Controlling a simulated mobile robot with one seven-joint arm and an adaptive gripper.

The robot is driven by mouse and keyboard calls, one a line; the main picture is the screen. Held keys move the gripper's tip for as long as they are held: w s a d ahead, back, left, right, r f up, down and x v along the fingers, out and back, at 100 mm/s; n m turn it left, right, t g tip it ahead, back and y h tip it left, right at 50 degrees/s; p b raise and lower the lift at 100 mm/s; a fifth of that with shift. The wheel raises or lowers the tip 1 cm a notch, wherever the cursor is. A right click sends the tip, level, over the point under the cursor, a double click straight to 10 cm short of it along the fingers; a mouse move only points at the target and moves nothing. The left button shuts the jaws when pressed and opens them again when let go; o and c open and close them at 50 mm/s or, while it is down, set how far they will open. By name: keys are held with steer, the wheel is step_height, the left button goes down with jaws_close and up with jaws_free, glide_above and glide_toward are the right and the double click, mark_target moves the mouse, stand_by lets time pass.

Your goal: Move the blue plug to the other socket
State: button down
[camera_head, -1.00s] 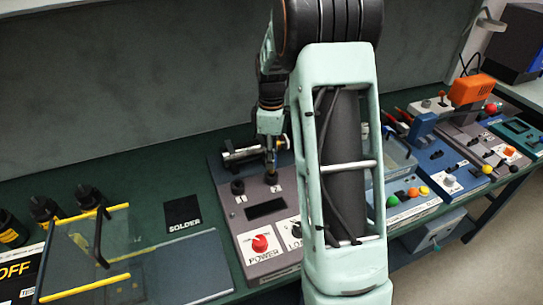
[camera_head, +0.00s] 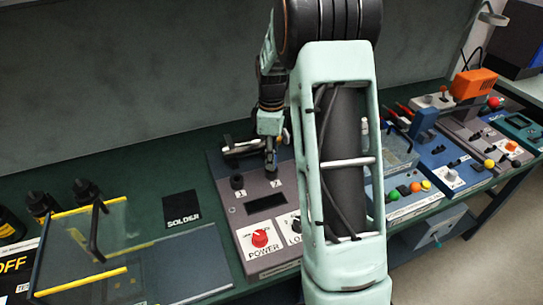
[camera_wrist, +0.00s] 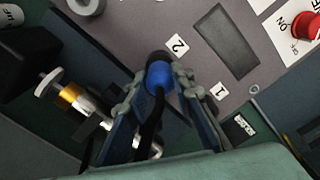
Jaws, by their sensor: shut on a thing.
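My gripper (camera_wrist: 150,85) is shut on the blue plug (camera_wrist: 160,76) in the wrist view. A black cable runs back from the plug between the fingers. The plug is at the socket beside label 2 (camera_wrist: 177,44), with a dark ring showing at its far end; I cannot tell how deep it sits. In the head view, my gripper (camera_head: 270,152) points down at this socket on the grey panel (camera_head: 222,205), and the plug is hard to make out. The black socket 1 (camera_head: 237,182) stands to the left. In the wrist view, a finger hides the area beside label 1 (camera_wrist: 219,90).
A metal cylinder with a brass band (camera_wrist: 72,97) lies close to the left finger in the wrist view. A red power knob (camera_head: 260,238) and dark display (camera_head: 266,203) are in front of the sockets. A clear yellow-edged cover (camera_head: 95,245) stands left, with coloured-knob panels right.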

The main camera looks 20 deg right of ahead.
steer(key=shift+f, duration=0.45)
steer(key=c, duration=1.6)
jaws_free()
step_height(320, 180, up, 12)
